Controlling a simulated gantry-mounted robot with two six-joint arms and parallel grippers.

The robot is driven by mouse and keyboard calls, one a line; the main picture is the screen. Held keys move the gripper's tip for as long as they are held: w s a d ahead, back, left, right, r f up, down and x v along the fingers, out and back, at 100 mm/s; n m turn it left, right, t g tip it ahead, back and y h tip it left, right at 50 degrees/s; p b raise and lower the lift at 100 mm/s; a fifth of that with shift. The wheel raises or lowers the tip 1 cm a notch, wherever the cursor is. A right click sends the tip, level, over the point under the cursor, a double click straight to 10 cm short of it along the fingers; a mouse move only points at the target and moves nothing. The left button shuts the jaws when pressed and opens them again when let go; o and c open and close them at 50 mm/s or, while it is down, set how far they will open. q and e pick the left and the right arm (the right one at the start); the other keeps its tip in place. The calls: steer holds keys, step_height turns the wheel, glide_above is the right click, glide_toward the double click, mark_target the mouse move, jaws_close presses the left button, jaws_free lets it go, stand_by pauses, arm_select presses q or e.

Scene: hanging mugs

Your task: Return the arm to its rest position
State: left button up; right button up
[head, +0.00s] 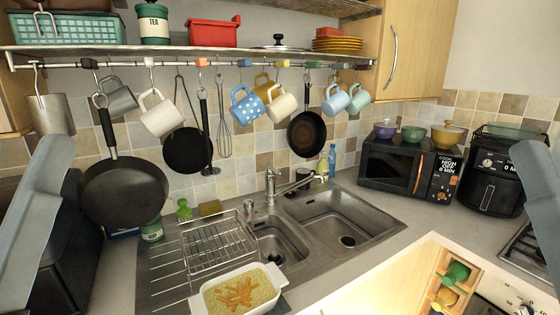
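Grey links of my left arm (38,215) show at the left edge and of my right arm (542,185) at the right edge. Neither gripper's fingertips are visible. Mugs hang under the shelf along a rail (190,60): a grey mug (119,99), a white mug (161,115), a blue polka-dot mug (247,106), a yellow mug (264,88), a cream mug (281,105), a light blue mug (335,101) and a teal mug (358,99). A metallic cup-like vessel (52,115) hangs at the far left. Both arm parts appear apart from the mugs.
Pans (125,192) and a whisk (224,138) hang from the rail too. Below are a dish rack (218,248), a sink (345,222) and a white baking dish (238,292). A microwave (405,172) and air fryer (490,178) stand at right.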

arm_select(q)
step_height(320, 180, up, 17)
steer(key=p, duration=1.3)
steer(key=shift+w+f, duration=0.15)
arm_select(e)
step_height(320, 180, up, 17)
arm_select(q)
steer(key=shift+f, duration=0.1)
arm_select(e)
steer(key=shift+f, duration=0.1)
